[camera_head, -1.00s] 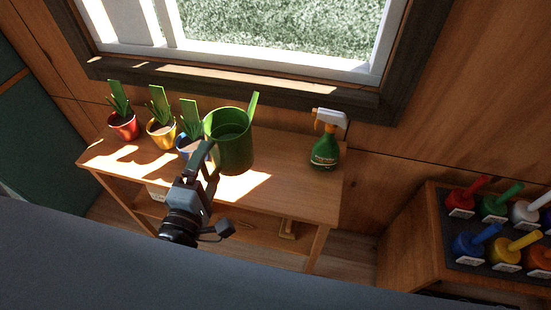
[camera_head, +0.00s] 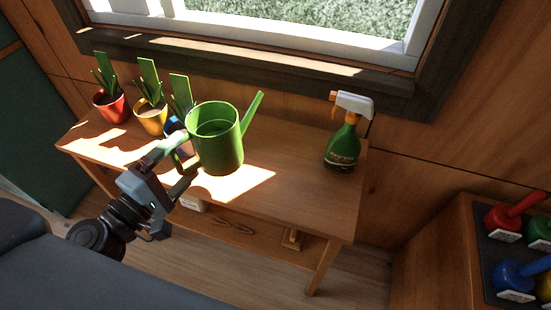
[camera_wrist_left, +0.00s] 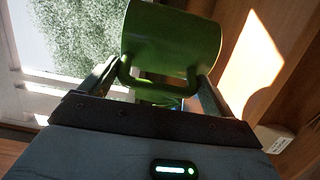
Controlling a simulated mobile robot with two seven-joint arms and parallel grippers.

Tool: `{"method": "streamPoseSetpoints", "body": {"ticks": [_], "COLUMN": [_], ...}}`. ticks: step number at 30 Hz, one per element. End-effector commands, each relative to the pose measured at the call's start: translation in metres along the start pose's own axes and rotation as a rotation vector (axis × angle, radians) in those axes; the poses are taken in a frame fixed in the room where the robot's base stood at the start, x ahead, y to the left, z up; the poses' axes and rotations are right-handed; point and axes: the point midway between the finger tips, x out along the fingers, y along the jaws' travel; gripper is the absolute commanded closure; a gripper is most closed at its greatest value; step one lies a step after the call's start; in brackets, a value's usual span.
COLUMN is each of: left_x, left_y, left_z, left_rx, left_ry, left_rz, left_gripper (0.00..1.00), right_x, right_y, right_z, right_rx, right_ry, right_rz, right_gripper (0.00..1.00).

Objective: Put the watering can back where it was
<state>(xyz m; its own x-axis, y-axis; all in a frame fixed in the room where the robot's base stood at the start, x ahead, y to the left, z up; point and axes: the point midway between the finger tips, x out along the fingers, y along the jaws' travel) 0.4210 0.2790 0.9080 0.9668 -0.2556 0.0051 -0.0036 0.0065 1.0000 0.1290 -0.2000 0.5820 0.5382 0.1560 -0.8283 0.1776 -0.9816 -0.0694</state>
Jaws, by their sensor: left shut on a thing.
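The green watering can (camera_head: 218,150) is upright over the middle of the wooden bench (camera_head: 290,190), its spout pointing up and to the right. My left gripper (camera_head: 178,160) is shut on its handle, on the can's left side. In the left wrist view the can (camera_wrist_left: 170,40) fills the space ahead of my left gripper (camera_wrist_left: 158,85), with the handle between the fingers. I cannot tell whether its base touches the bench top. My right gripper is not in view.
Red (camera_head: 112,108), yellow (camera_head: 152,118) and blue (camera_head: 174,128) plant pots stand left of the can, the blue one partly hidden. A green spray bottle (camera_head: 343,145) stands at the right. The bench top between can and bottle is clear. Coloured tools fill a rack (camera_head: 492,262) at far right.

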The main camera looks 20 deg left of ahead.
Motion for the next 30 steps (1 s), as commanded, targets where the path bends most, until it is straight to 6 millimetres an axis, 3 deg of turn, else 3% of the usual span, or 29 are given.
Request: {"method": "streamPoseSetpoints", "body": {"ticks": [1,10,30], "left_x": [0.001,0.003,0.004], "left_y": [-0.009,-0.021,-0.041], "left_z": [-0.004,-0.02,-0.045], "left_rx": [0.008,0.004,-0.006], "left_ry": [-0.027,-0.133,-0.281], "left_rz": [-0.004,-0.002,0.006], "left_gripper": [0.61,0.61,0.61], "right_x": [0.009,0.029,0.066], "right_y": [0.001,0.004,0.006], "right_z": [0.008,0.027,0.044], "right_rx": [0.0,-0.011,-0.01], "right_ry": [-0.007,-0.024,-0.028], "right_rz": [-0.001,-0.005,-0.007], "right_gripper": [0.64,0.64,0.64]}}
